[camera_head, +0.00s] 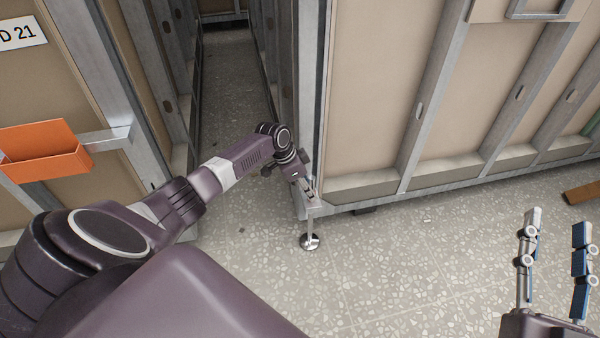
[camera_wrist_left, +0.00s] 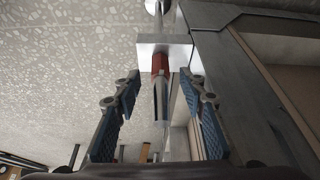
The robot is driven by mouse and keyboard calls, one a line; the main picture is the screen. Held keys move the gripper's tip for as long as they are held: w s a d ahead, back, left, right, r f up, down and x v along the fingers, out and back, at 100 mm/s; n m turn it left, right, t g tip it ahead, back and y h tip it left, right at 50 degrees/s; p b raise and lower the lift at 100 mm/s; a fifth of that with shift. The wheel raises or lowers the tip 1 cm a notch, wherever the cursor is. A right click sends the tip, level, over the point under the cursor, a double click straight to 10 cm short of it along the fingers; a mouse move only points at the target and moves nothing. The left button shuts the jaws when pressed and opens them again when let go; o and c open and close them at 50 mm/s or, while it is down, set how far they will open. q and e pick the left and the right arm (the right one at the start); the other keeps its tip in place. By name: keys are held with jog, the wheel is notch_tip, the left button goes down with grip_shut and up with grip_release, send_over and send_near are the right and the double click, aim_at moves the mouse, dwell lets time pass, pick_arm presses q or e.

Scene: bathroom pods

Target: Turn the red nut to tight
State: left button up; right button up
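The red nut (camera_wrist_left: 160,64) shows in the left wrist view, just under a light metal bracket plate (camera_wrist_left: 152,49), on an upright rod (camera_wrist_left: 160,98). My left gripper (camera_wrist_left: 159,82) is open, with one blue-padded finger on each side of the nut and rod. I see gaps on both sides and no contact. In the head view my left arm reaches to the pod's corner, above a levelling foot (camera_head: 310,241); the nut is hidden there. My right gripper (camera_head: 556,226) is open and empty at the lower right.
A framed pod wall (camera_head: 385,90) runs to the right of the corner. A narrow gap (camera_head: 230,80) separates it from the left pod, which carries an orange bin (camera_head: 50,165). A brown piece (camera_head: 582,193) lies at the right. The speckled floor (camera_head: 420,270) is mostly clear.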

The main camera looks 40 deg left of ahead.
pick_arm(q)
jog(key=v, duration=0.8)
jog(key=shift+r, duration=0.4)
jog(key=shift+s, duration=0.1)
